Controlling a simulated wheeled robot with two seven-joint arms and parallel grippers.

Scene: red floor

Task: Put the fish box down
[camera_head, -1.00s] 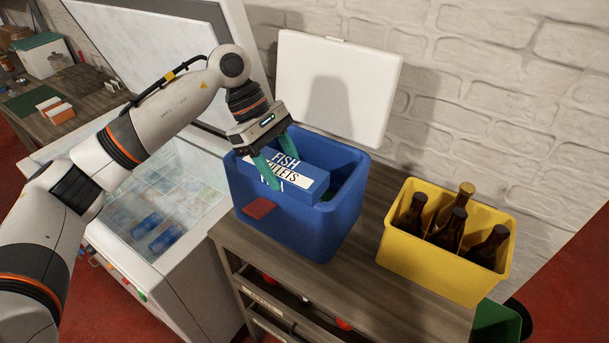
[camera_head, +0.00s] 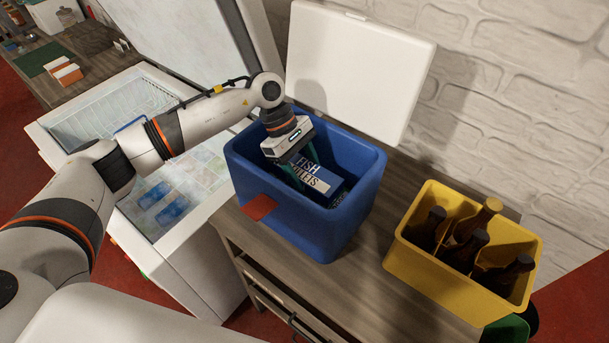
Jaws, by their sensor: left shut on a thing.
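The fish box (camera_head: 318,183) is blue with a white label reading "FISH" and is inside the blue cooler (camera_head: 315,236), below its rim. My left gripper (camera_head: 300,176) reaches down into the cooler with its green fingers shut on the fish box. The cooler walls and the gripper hide the lower part of the box, so I cannot tell whether it touches the cooler's floor. The cooler stands on the wooden counter with its white lid (camera_head: 358,70) open at the back. My right gripper is not in view.
A yellow crate (camera_head: 440,293) with several brown bottles stands right of the cooler on the wooden counter (camera_head: 350,290). An open chest freezer (camera_head: 195,250) with blue packs inside is at the left. A white brick wall (camera_head: 520,100) is behind.

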